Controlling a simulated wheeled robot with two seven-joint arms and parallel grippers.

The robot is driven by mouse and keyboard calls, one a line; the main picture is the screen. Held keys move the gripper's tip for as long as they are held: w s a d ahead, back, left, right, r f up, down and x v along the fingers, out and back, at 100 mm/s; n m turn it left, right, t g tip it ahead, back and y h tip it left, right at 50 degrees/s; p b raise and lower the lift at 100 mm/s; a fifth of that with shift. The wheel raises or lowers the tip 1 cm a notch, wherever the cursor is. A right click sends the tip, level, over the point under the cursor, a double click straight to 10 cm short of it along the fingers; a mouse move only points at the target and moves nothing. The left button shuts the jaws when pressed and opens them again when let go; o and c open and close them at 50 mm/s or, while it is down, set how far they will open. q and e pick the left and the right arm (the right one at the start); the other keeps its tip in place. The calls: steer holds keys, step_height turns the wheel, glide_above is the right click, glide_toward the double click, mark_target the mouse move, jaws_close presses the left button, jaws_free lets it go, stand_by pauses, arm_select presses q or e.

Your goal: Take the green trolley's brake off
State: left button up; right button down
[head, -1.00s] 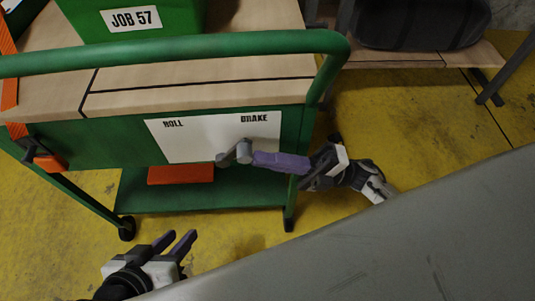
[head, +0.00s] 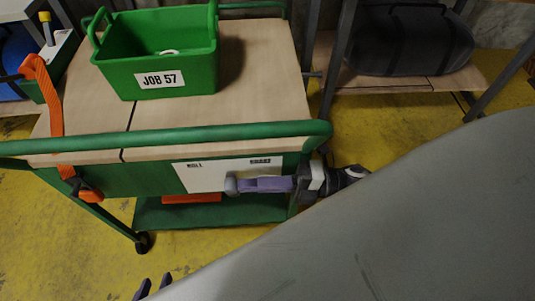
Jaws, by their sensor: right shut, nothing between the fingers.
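The green trolley (head: 105,180) stands on the left. Its white plate (head: 205,180) reads ROLL at left and BRAKE at right. A grey lever (head: 231,185) shows at the plate's lower middle, just left of my right gripper's tips; its far side is hidden, so I cannot tell its exact angle. My right gripper (head: 243,185) comes in from the right across the plate's lower right part, its purple fingers shut and empty, close against the lever; touching or apart I cannot tell.
A green bin (head: 155,75) marked JOB 57 sits on the trolley's wooden top. An orange strap (head: 50,95) hangs at its left end. A large grey surface (head: 400,225) fills the lower right. A black bag (head: 410,42) lies on a shelf behind. Yellow floor is bare at left.

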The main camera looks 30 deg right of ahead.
steer(key=shift+w+a+r, duration=0.25)
steer(key=shift+a, duration=0.3)
steer(key=shift+w+a+r, duration=0.25)
steer(key=shift+a, duration=0.25)
steer(key=shift+p, duration=0.3)
steer(key=v, duration=1)
steer(key=shift+s+d+f, duration=0.1)
